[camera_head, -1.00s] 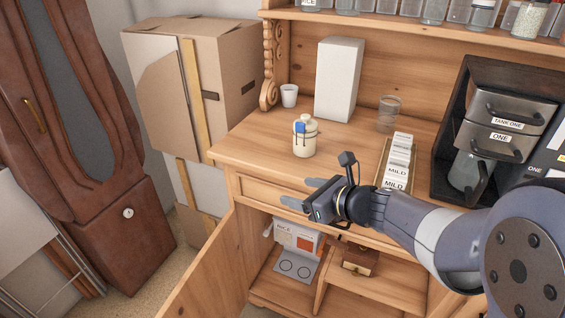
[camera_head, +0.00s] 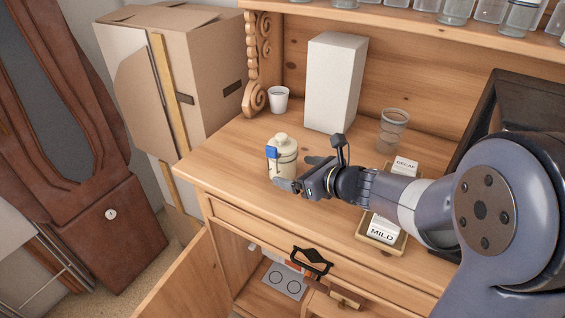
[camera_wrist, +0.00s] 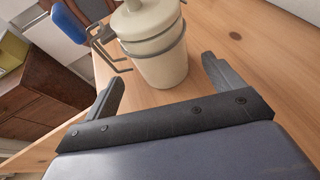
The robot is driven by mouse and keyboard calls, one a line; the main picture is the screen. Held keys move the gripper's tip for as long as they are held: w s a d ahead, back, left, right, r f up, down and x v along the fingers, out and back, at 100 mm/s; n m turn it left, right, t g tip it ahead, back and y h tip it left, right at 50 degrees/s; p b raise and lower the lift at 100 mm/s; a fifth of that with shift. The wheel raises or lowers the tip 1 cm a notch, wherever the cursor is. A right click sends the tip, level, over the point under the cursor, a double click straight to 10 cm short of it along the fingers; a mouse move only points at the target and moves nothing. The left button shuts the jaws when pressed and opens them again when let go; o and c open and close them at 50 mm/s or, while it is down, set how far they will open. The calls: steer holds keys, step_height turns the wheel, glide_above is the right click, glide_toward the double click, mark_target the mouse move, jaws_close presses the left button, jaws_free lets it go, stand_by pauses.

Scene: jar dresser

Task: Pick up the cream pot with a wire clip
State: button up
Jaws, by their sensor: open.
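The cream pot (camera_head: 286,160) stands upright on the dresser top, with a lid, dark wire bands and a blue-tipped clip (camera_head: 272,153) on its left side. In the wrist view the pot (camera_wrist: 158,58) is just ahead of the fingers, and its clip (camera_wrist: 68,22) sticks out to the left. My gripper (camera_head: 298,173) is open beside the pot's right front in the head view. In the wrist view my gripper's two fingers (camera_wrist: 163,88) are spread wide, with nothing held between them. One finger partly overlaps the pot's base in the head view.
A tall white box (camera_head: 334,82) and a white cup (camera_head: 278,99) stand behind the pot, and a clear glass (camera_head: 392,130) is behind my arm. A tray (camera_head: 371,240) of labelled packets lies under my forearm. The worktop left of the pot is clear. A cupboard door hangs open below.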

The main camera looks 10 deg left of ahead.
mark_target(284, 166)
steer(key=shift+p+x, duration=0.6)
steer(key=shift+x, duration=2.3)
steer(key=shift+w+d, duration=0.1)
steer(key=shift+c, duration=0.3)
steer(key=shift+r, duration=0.1)
steer(key=c, duration=1.5)
steer(key=shift+r, duration=0.15)
